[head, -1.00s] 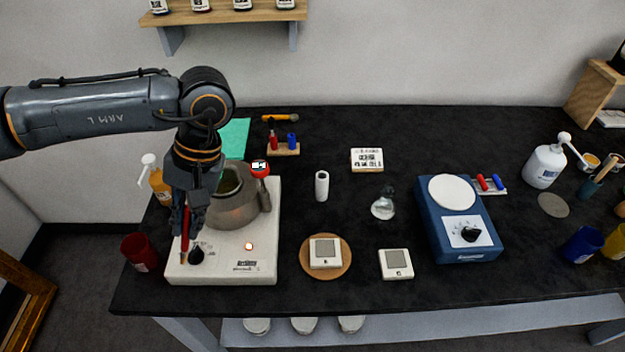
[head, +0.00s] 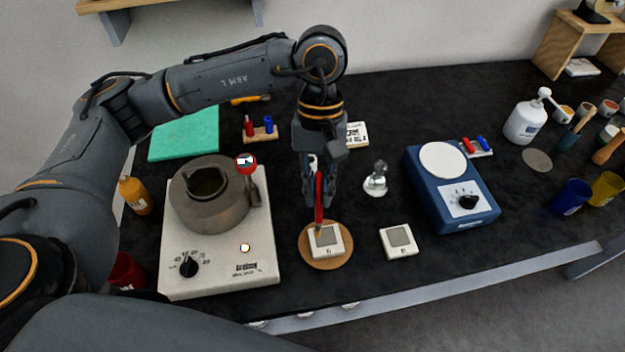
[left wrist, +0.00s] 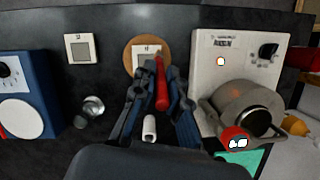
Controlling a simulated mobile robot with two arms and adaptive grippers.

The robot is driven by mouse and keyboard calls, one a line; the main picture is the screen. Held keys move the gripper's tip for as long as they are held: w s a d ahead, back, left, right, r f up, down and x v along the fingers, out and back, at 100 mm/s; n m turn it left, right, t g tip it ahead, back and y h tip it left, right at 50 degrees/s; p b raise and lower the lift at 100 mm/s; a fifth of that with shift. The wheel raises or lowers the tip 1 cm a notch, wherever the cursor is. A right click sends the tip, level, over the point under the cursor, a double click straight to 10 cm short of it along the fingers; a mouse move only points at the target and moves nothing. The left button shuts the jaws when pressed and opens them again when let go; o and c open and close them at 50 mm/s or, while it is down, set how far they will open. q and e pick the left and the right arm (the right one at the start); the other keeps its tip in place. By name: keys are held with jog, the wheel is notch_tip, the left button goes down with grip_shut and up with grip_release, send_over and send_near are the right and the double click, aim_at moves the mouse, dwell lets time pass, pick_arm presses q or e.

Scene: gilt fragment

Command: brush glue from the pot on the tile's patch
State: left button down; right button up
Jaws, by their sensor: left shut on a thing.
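My left gripper (head: 319,203) is shut on a red-handled brush (head: 319,190) held upright. The brush tip is at the far edge of a white tile (head: 325,250) with a grey square patch; I cannot tell whether it touches. The tile lies on a round wooden board (head: 325,266). In the left wrist view, the brush (left wrist: 161,90) points at the tile (left wrist: 144,64) between the fingers. The grey-brown pot (head: 212,211), open on top, stands on the white hot plate (head: 215,270) to the left. My right gripper is not in view.
A second tile (head: 398,242) lies to the right. A glass bottle (head: 376,180) and a blue device with a white disc (head: 455,190) stand beyond it. A white cylinder (left wrist: 149,128) stands close to my gripper. A red-topped thermometer (head: 246,164) is at the pot's side.

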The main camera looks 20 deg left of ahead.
pick_arm(q)
notch_tip(320, 180, down, 6)
jog(key=a+n+t+h+b, duration=0.2)
jog(key=n+h, duration=0.1)
jog(key=n, duration=0.1)
jog(key=shift+w+a+n+h, duration=0.15)
jog(key=shift+n+h, duration=0.15)
jog(key=shift+h, duration=0.1)
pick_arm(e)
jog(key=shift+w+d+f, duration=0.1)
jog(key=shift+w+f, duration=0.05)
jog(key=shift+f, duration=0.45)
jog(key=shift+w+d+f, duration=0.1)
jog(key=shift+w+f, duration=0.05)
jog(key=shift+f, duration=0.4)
pick_arm(q)
jog(key=shift+r, duration=0.1)
jog(key=shift+f+b, duration=0.85)
jog(key=shift+b, duration=0.3)
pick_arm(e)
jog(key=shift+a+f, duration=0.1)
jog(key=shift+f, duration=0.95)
